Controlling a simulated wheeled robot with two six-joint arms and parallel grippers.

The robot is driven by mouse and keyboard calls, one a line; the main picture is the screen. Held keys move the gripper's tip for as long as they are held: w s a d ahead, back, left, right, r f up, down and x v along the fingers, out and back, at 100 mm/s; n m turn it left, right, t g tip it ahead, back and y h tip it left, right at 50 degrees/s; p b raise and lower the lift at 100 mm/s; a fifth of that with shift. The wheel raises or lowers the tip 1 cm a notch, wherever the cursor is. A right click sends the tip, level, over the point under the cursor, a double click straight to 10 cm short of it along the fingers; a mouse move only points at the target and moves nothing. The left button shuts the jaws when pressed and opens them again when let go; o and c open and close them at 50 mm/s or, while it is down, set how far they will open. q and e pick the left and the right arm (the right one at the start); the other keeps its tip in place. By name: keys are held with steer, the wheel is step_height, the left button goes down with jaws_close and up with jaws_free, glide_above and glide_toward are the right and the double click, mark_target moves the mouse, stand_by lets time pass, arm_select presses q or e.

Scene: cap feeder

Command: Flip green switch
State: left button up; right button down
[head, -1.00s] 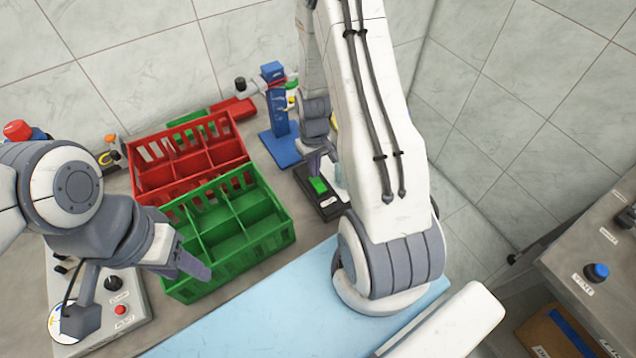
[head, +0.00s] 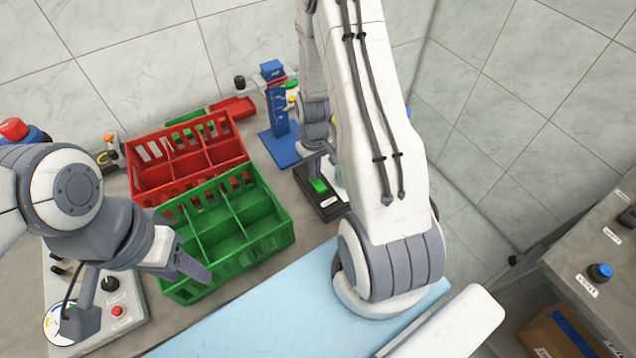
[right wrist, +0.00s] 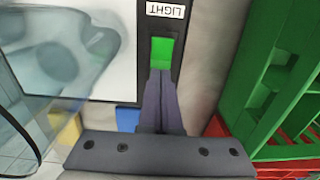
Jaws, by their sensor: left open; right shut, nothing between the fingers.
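The green switch (head: 318,186) is a small green rocker on a black box (head: 332,207) with a white label, right of the green crate. In the right wrist view the green switch (right wrist: 163,53) lies just past my fingertips, under a label reading LIGHT (right wrist: 165,10). My right gripper (right wrist: 160,75) is shut and empty, its fingertips at the near end of the switch; whether they touch it I cannot tell. In the head view my right gripper (head: 318,155) shows above the switch, partly behind my arm. My left gripper (head: 140,290) is open and empty at the left, beside the green crate.
A green crate (head: 268,243) and a red crate (head: 150,193) stand left of the switch box. A blue stand (head: 277,110) is behind it. A control panel (head: 125,325) lies under my left gripper. A light blue mat (head: 255,318) is clear in front.

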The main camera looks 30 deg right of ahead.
steer(key=shift+f, duration=0.2)
steer(key=shift+r, duration=0.1)
step_height(320, 180, up, 7)
steer(key=p, duration=0.6)
stand_by(0.6)
